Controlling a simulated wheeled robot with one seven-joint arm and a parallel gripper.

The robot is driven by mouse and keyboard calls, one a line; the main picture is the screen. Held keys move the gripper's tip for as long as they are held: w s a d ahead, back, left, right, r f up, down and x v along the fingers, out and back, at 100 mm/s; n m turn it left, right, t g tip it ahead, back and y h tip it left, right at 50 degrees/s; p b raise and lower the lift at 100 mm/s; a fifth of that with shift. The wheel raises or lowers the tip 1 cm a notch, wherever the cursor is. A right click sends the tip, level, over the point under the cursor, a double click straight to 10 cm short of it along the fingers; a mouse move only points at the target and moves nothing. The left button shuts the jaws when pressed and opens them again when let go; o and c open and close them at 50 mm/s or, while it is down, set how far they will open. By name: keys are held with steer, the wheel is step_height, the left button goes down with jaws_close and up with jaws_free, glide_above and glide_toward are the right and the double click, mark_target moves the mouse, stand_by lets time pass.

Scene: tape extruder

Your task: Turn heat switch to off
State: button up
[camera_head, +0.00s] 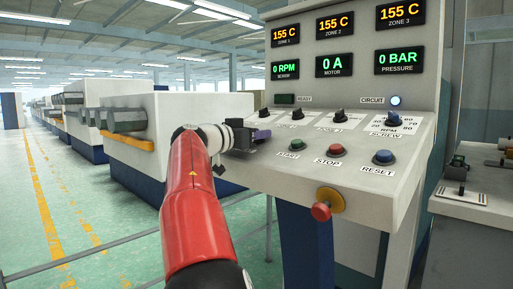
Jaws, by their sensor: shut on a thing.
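My gripper (262,136) is at the left end of the sloped control panel, left of the green START button. It is shut on a small part there, which I take to be the heat switch. The gripper and wrist cover that spot, so the switch, its label and the way it points are hidden. My red arm reaches up to it from the bottom of the view.
The grey control panel (350,180) has several black knobs along its upper row. The green START button (295,145), red STOP button (336,150) and blue RESET button (384,157) are to the right. A red knob (321,211) on a yellow base projects below. Zone displays show 155 C.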

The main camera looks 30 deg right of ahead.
stand_by(0.3)
steer(key=o, duration=1)
steer(key=b+v, duration=0.2)
steer(key=v, duration=0.5)
steer(key=shift+s+a, duration=0.15)
steer(key=shift+a, duration=0.25)
